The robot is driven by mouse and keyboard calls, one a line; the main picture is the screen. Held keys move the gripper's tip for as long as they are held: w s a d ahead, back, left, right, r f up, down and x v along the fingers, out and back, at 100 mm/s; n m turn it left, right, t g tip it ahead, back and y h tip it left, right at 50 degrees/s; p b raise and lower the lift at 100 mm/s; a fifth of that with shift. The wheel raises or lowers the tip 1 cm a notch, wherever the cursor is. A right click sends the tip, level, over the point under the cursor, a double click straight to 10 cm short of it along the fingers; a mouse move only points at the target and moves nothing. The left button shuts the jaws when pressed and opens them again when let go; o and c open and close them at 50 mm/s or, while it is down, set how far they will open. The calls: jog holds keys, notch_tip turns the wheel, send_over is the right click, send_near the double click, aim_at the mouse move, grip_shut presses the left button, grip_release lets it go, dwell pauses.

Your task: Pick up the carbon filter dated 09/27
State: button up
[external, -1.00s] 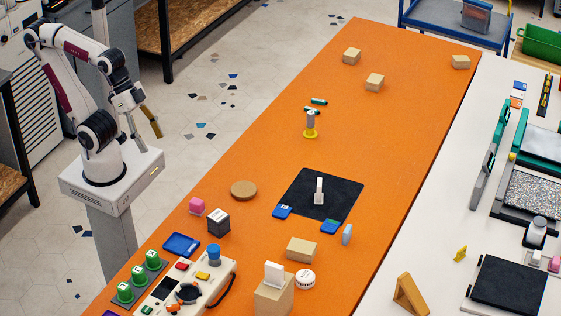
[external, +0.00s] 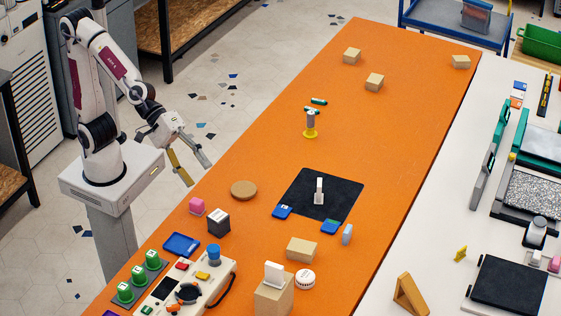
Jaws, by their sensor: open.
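My gripper (external: 198,174) is open and empty. It hangs in the air off the left edge of the orange table, with its two fingers spread and pointing down toward the table. No date can be read at this size, so I cannot tell which thing is the carbon filter dated 09/27. A dark cube (external: 218,223) with a pale top stands on the table, below and right of my gripper in the picture. A white round piece (external: 305,279) with small print stands near a wooden block. A white upright piece (external: 319,191) stands on the black mat (external: 341,196).
The table's far middle is mostly clear.

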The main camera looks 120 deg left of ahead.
jog(key=w+f+n+t+y, duration=0.1)
jog(key=w+f+n+y, duration=0.3)
jog(key=w+n, duration=0.6)
jog(key=n+g+y, duration=0.8)
jog(key=n+y, duration=0.3)
jog(key=n, duration=1.2)
send_over(212, 225)
jog(key=w+d, duration=0.2)
jog(key=d, duration=0.2)
jog(key=f, duration=2.2)
jog(key=shift+w+a+f, duration=0.2)
jog(key=shift+f, duration=0.1)
jog(key=s+f, duration=0.1)
jog(key=s, duration=0.1)
jog(key=f+y, duration=0.1)
jog(key=shift+s+d+f+n+g, duration=0.3)
jog(key=shift+s, duration=0.1)
jog(key=shift+s+d+f, duration=0.1)
jog(key=shift+s+f, duration=0.3)
